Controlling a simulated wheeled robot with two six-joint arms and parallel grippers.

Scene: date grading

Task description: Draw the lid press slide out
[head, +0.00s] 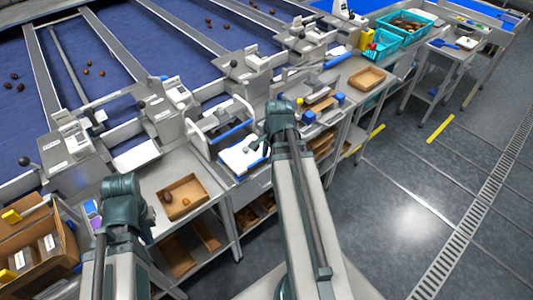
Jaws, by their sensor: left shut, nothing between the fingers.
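The lid press (222,122) stands on the steel bench in the middle, a pale frame with a blue bar across it. Its slide (243,158), a white plate with a blue edge, shows at the front of the press. How far it is out is hard to tell. The end of my right arm (265,140) is beside the slide's right side; its fingers are small and partly hidden, so touch is unclear. My left gripper (122,205) is shut and empty over the left bench, mostly hidden by its own arm, well apart from the press.
A cardboard tray with dates (205,199) lies left of the press. Tools and blue blocks (320,104) lie right of it, then an empty tray (367,79). Teal crates (404,35) stand at the back. An open carton (70,245) is at far left. The floor at right is clear.

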